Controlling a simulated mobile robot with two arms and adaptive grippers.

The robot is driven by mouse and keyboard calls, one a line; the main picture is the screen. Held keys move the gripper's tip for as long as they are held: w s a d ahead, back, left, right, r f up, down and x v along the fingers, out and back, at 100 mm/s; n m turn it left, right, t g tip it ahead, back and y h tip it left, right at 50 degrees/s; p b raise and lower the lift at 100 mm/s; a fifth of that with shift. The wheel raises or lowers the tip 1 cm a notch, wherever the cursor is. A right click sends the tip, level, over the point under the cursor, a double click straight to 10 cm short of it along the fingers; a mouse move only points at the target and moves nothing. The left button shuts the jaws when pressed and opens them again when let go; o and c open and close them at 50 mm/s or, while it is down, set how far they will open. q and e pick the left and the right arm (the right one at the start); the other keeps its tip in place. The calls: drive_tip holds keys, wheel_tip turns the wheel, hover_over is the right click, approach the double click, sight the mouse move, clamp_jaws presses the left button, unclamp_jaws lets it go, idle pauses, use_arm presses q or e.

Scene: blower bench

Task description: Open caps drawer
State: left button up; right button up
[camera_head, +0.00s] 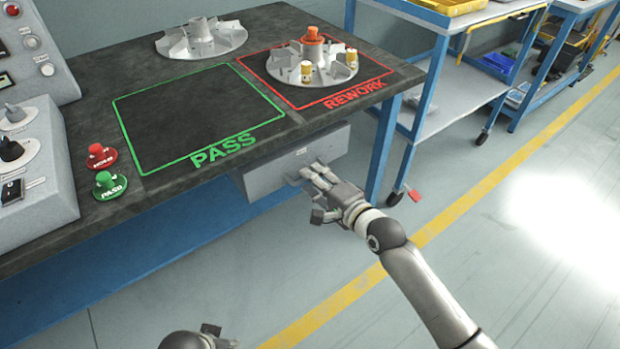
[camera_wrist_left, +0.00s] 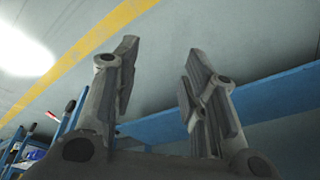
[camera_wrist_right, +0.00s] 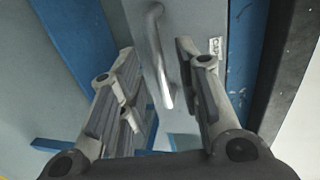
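The grey caps drawer (camera_head: 262,180) hangs under the front right part of the dark bench top, and its front looks shut. In the right wrist view, its front (camera_wrist_right: 200,15) has a bar handle (camera_wrist_right: 157,45) and a small, partly visible label (camera_wrist_right: 215,46). My right gripper (camera_head: 313,188) is at the drawer front. It is open, with the handle showing between its fingers (camera_wrist_right: 156,58); I see no clear contact. My left gripper (camera_head: 218,336) is low at the bottom edge, away from the bench. In its wrist view it is open and empty (camera_wrist_left: 163,58).
The bench top (camera_head: 90,215) carries a green PASS square (camera_head: 195,110), a red REWORK square (camera_head: 375,75) with a finned impeller (camera_head: 290,72), and red and green buttons. A blue bench leg (camera_head: 383,150) stands right of the drawer. The floor in front is clear.

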use_arm(q)
drive_tip(key=shift+r, duration=1.05)
use_arm(e)
drive_tip(key=shift+x, duration=1.15)
clamp_jaws()
